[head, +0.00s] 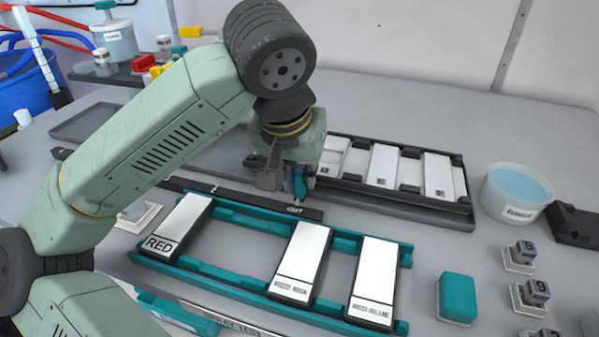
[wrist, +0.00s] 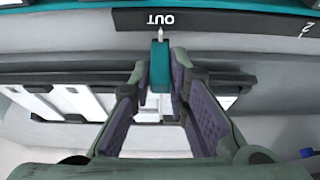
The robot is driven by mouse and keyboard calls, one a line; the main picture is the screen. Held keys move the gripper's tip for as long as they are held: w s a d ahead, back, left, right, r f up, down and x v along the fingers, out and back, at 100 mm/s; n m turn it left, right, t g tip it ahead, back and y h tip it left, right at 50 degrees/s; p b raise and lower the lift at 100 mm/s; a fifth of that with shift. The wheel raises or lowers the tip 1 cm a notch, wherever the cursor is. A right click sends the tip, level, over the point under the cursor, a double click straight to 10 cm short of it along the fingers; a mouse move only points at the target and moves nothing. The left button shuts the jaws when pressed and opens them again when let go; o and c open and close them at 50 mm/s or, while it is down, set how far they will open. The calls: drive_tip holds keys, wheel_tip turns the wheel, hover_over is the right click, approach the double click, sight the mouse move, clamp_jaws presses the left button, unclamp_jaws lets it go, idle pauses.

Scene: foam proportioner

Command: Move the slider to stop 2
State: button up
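The slider is a small teal block (wrist: 160,66) with a thin pale pointer at the OUT label of a dark rail (wrist: 235,20). In the head view the slider (head: 299,184) stands near the right end of the rail (head: 245,199). An upside-down 2 mark shows at the right of the rail in the wrist view, away from the slider. My gripper (wrist: 160,72) has its fingertips against both sides of the slider and appears shut on it. In the head view the gripper's far finger is partly hidden.
A teal rack (head: 235,279) with several white-faced blocks lies in front of the rail. A dark rack (head: 400,203) with white blocks stands behind it. A tub of blue liquid (head: 515,193) and a teal block (head: 457,297) are at right.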

clamp_jaws()
idle(0.3)
